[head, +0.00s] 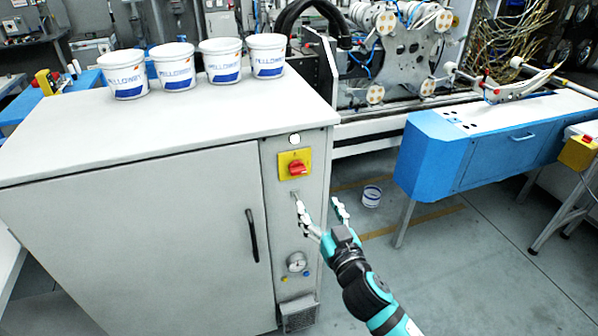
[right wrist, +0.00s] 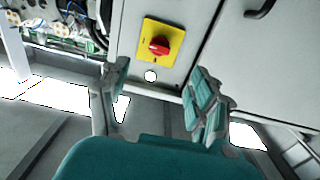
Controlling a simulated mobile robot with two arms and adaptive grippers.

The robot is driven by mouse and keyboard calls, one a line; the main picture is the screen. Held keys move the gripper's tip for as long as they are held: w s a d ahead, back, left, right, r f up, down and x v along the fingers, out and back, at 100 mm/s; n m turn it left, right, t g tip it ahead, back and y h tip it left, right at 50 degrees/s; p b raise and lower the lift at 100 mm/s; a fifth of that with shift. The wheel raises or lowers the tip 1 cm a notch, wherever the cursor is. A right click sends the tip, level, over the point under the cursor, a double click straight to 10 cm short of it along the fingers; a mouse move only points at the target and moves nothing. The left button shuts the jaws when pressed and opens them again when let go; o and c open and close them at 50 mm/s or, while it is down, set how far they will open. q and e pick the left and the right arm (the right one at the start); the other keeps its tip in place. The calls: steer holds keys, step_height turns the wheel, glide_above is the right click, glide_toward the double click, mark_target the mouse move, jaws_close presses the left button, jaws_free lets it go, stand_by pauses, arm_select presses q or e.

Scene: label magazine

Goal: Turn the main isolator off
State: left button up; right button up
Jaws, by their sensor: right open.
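The main isolator is a red rotary knob (head: 298,168) on a yellow plate (head: 283,159), on the narrow front panel of the grey cabinet. In the right wrist view the red knob (right wrist: 160,45) and yellow plate (right wrist: 149,54) show upside down, beyond the fingertips. My right gripper (head: 322,212) is open and empty, in front of the panel, below and a little right of the knob, not touching it. Its two spread fingers also show in the right wrist view (right wrist: 158,80). The exact angle of the knob's handle is hard to tell. My left gripper is out of view.
A white round lamp (head: 295,139) sits above the plate; a gauge (head: 297,262) sits low on the panel. The cabinet door has a black handle (head: 252,235). Several white tubs stand on top.

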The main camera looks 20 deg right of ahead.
mark_target(299, 174)
steer(key=w, duration=0.4)
steer(key=w+p, duration=0.1)
steer(key=w, duration=0.9)
steer(key=shift+w+a+p, duration=0.1)
steer(key=shift+a+p, duration=0.15)
steer(key=shift+p, duration=0.1)
steer(key=c, duration=1.2)
